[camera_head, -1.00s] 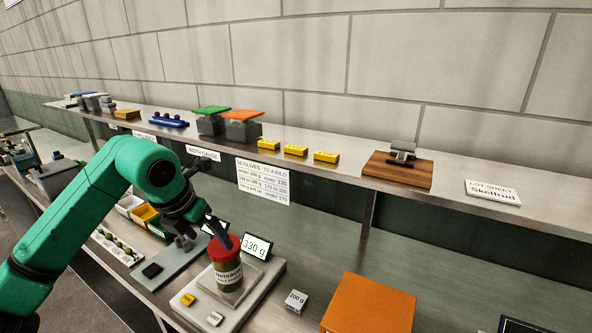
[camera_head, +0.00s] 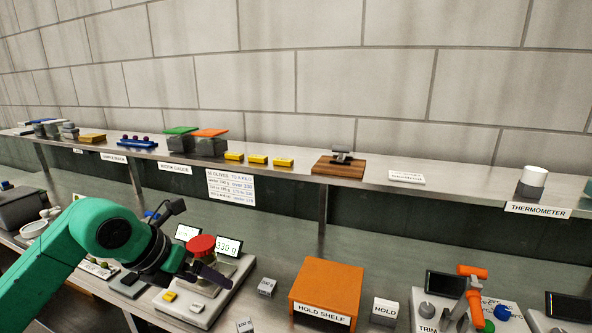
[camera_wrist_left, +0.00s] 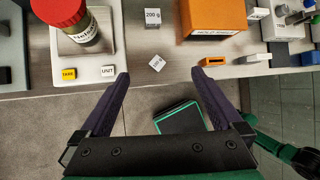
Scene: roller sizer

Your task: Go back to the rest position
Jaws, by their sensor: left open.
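My left gripper (camera_head: 212,277) is open and empty. In the left wrist view its two dark fingers (camera_wrist_left: 160,88) are spread apart with nothing between them, over the front edge of the bench. A jar with a red lid (camera_head: 201,245) stands on the scale (camera_head: 190,308), partly hidden behind my left gripper in the head view. In the left wrist view the jar (camera_wrist_left: 75,25) is upright on the pan, left of the fingers and apart from them. The scale's display (camera_head: 228,246) appears to read 330 g. My right gripper is not in view.
An orange hold shelf (camera_head: 328,280) stands right of the scale, with a small weight (camera_head: 266,287) between them. A long upper shelf (camera_head: 290,172) runs along the wall.

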